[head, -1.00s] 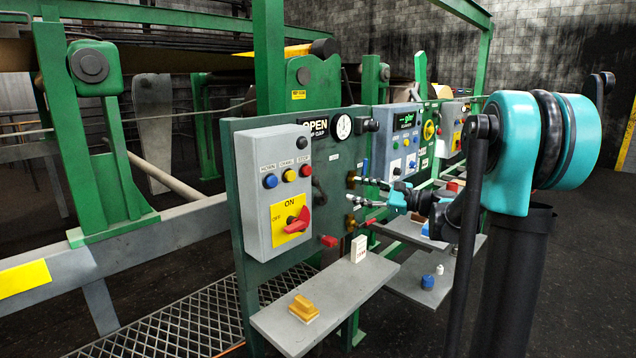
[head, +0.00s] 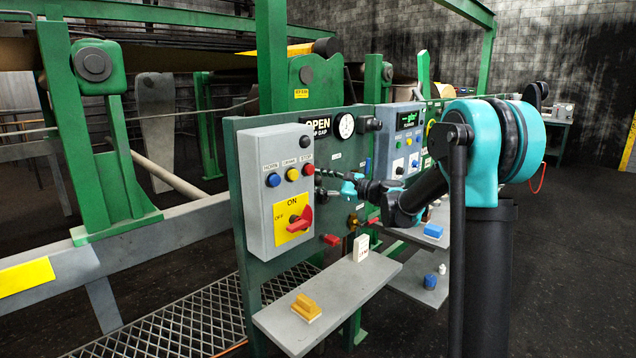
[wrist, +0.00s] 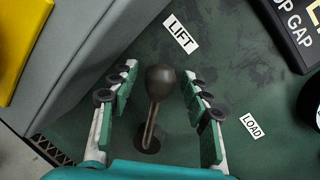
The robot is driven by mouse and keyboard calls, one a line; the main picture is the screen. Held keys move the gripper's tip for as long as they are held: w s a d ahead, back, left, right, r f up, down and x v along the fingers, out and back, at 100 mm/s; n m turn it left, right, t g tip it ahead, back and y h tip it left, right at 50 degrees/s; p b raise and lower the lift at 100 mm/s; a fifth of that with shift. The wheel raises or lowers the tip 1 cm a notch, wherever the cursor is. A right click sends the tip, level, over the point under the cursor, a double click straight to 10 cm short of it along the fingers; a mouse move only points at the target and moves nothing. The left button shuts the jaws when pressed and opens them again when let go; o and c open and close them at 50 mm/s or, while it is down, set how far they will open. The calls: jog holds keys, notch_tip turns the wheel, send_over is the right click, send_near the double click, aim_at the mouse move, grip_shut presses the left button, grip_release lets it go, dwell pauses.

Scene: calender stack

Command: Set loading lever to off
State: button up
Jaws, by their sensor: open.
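The lever (wrist: 152,112) is a dark rod with a rounded knob, rising from a round base on the green panel (wrist: 240,80). A LIFT label (wrist: 181,34) sits near its knob and a LOAD label (wrist: 250,125) to its right. My gripper (wrist: 160,82) is open, its fingers on either side of the lever with a visible gap each side. In the head view my gripper (head: 327,182) is at the green panel, just right of the grey control box (head: 262,190), and hides most of the lever.
The grey box carries several coloured buttons and a red rotary handle (head: 301,218) on a yellow ON/OFF plate. A grey shelf (head: 335,300) below holds a yellow block (head: 305,307) and a white block (head: 361,247). A gauge (head: 345,126) is above. Open floor lies at right.

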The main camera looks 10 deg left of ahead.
jog(key=shift+c, duration=0.3)
grip_shut()
